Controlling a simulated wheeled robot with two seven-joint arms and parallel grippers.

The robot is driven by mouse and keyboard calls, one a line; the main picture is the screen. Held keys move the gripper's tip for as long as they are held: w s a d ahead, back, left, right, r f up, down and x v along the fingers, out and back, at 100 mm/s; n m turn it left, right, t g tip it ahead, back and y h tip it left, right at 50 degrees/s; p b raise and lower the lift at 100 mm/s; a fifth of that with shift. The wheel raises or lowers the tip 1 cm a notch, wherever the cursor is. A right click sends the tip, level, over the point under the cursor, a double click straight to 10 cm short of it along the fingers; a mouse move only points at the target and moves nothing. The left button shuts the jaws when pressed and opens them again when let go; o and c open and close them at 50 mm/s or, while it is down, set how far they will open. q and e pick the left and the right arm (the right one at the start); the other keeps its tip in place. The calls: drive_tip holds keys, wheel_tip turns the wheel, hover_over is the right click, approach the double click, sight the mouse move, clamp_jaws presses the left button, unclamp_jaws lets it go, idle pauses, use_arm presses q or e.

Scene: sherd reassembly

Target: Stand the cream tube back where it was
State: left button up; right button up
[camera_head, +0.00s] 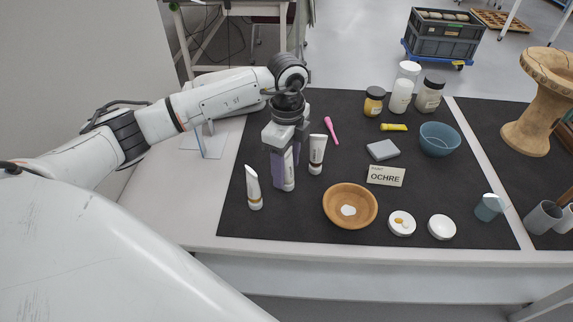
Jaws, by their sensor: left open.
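My left gripper (283,186) points down over the dark mat (300,218), its fingers low near the surface. It is open. A pale strip shows at the fingers; I cannot tell whether it is a tube between them or part of a finger. A white tube (252,183) with a gold band at its foot stands slightly tilted to the left of the gripper. Another whitish tube (317,150) with a dark band stands upright close to the right of the gripper. I cannot tell which one is the cream tube. My right gripper is not in view.
A wooden bowl (338,212) with something white inside is right of the gripper. A pink tool (331,129), grey block (382,150), OCHRE card (386,176), blue bowl (438,139) and several jars stand farther right. The mat's front left is clear.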

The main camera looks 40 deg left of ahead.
use_arm(q)
wheel_tip(320, 180, up, 12)
drive_tip(key=shift+w+r, duration=0.1)
drive_tip(key=shift+r, duration=0.05)
idle(0.3)
